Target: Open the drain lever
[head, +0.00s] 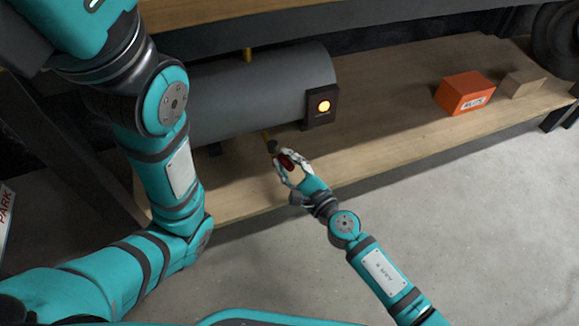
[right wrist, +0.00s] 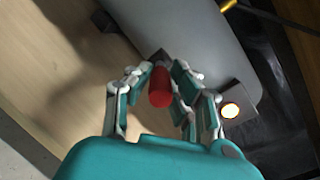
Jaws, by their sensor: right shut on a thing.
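The drain lever (right wrist: 159,88) has a red grip and shows between my right gripper's fingers in the right wrist view. In the head view its red grip (head: 286,162) is partly covered by the fingers, below the grey tank (head: 260,88). My right gripper (head: 284,165) is shut on the lever's red grip; it also shows in the right wrist view (right wrist: 160,90).
The tank lies on a wooden shelf (head: 400,118) and has a dark box with a lit orange lamp (head: 323,106). An orange box (head: 464,93) and a small brown box (head: 522,83) stand at the right. The concrete floor (head: 480,210) in front is clear.

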